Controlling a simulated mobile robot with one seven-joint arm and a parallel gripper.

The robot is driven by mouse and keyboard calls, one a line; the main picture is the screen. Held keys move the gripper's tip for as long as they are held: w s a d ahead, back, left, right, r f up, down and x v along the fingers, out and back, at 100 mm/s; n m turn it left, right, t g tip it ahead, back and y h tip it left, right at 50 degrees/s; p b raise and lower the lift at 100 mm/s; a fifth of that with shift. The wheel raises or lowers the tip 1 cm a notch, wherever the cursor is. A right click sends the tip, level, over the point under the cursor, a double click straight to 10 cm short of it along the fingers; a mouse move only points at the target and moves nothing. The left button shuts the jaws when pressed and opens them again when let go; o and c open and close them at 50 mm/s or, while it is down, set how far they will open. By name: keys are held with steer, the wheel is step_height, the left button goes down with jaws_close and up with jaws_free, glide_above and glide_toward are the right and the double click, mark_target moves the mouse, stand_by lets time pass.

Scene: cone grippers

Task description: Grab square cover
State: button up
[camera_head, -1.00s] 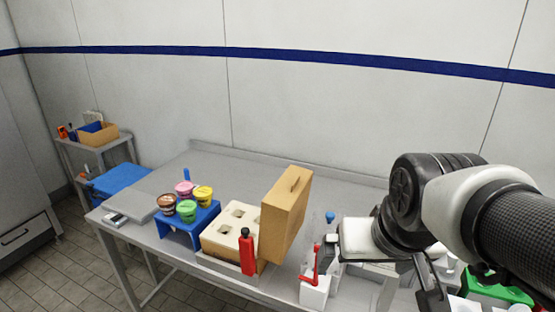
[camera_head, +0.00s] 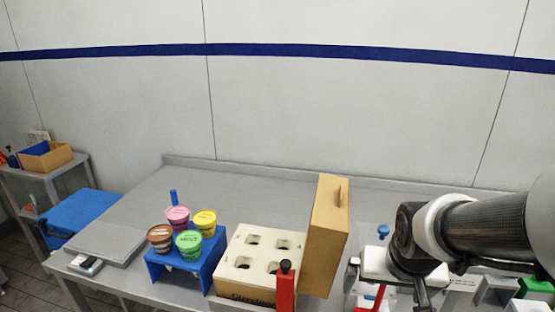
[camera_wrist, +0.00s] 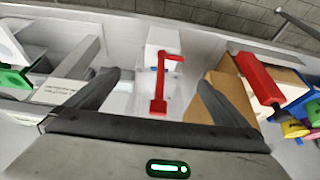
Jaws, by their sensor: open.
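The square cover looks to be the tan square panel (camera_head: 325,235) with a handle, standing upright at the right side of the cream box (camera_head: 250,258) with holes in its top. In the wrist view, a tan surface (camera_wrist: 230,92), likely the same panel, is partly hidden behind the right finger. My gripper (camera_head: 387,285) is to the right of the panel, apart from it in the head view. My gripper (camera_wrist: 158,82) is open, with nothing held between its fingers.
A red-handled clamp (camera_wrist: 160,88) on a white block shows between my fingers. Several colored cups (camera_head: 188,244) sit on a blue stand (camera_head: 212,262) to the left. The table behind the box is clear.

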steer(key=shift+w+f, duration=0.3)
steer(key=shift+w, duration=0.1)
steer(key=w+d+f, duration=0.1)
steer(key=w+d, duration=0.2)
steer(key=w, duration=0.8)
steer(key=shift+w+d+b, duration=0.2)
steer(key=shift+d+b, duration=0.05)
steer(key=shift+b, duration=0.05)
steer(key=c, duration=1)
steer(key=shift+c, duration=0.2)
steer(key=shift+r, duration=0.1)
